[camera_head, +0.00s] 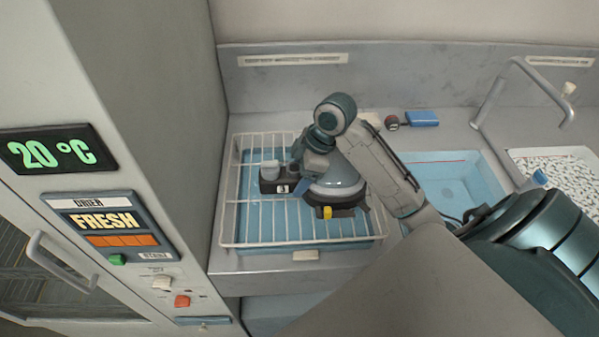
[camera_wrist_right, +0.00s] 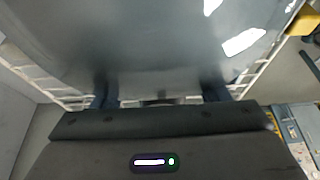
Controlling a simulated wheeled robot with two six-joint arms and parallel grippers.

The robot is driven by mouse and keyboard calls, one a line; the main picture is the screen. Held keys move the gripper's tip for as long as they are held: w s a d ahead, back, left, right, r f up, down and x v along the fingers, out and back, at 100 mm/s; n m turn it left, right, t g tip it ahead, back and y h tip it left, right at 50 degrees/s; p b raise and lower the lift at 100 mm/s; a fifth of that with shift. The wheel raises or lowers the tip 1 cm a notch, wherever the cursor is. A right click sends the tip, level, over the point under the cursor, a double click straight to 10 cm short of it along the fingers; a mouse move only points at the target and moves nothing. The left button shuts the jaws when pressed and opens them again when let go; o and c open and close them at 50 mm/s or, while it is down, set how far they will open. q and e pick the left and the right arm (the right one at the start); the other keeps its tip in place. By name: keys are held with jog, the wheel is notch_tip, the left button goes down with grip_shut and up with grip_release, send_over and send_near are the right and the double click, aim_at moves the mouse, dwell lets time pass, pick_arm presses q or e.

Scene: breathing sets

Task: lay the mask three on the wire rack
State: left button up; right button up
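The mask three has a grey glossy dome (camera_head: 340,184), a dark part bearing a "3" label and a small yellow piece. It is over the white wire rack (camera_head: 236,242), and I cannot tell whether it rests on the wires or hangs just above. My right gripper (camera_head: 306,166) is at the mask, beside the dome. In the right wrist view the grey dome (camera_wrist_right: 150,45) fills the top and hides the fingertips. The two blue fingers show apart below it, and their grip is unclear. My left gripper is not in view.
The rack stands over a blue basin on the grey counter. To the right are a blue sink (camera_head: 455,185) with a bent tap (camera_head: 510,75), a blue block (camera_head: 422,118) and a dark red round item (camera_head: 392,122). A dryer cabinet (camera_head: 170,120) stands left.

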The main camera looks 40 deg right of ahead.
jog(key=shift+r, duration=0.15)
jog(key=b+v, duration=0.1)
jog(key=v, duration=1.1)
jog(key=shift+b, duration=0.3)
